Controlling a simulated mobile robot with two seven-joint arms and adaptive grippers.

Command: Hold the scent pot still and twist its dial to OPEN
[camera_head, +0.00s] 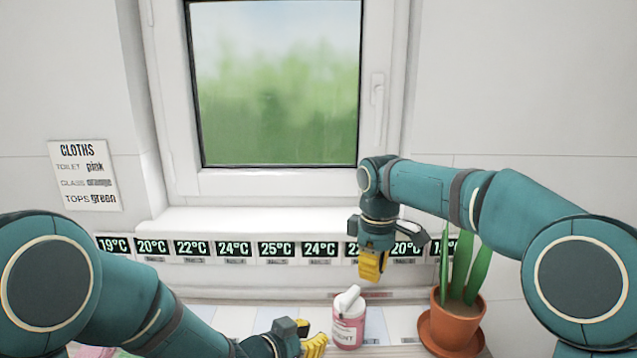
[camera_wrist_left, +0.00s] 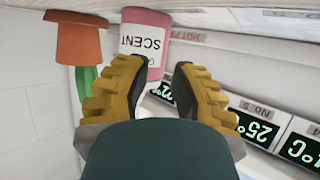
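The scent pot (camera_head: 347,332) is a pink jar with a white label, standing upright on the surface below the window. Its white dial (camera_head: 347,299) sits on top. My left gripper (camera_head: 318,345) is low, just left of the pot and apart from it. In the left wrist view the pot (camera_wrist_left: 147,42) appears upside down, ahead of the open left fingers (camera_wrist_left: 160,78), with nothing between them; its dial is out of that view. My right gripper (camera_head: 373,268) points down, above and slightly right of the dial, not touching it. Its finger gap is hidden by the viewing angle.
A terracotta pot (camera_head: 455,322) with a green plant stands close to the right of the scent pot. A row of temperature displays (camera_head: 276,249) runs along the wall behind. A cloths sign (camera_head: 84,175) hangs at left. A pink item (camera_head: 92,351) shows at bottom left.

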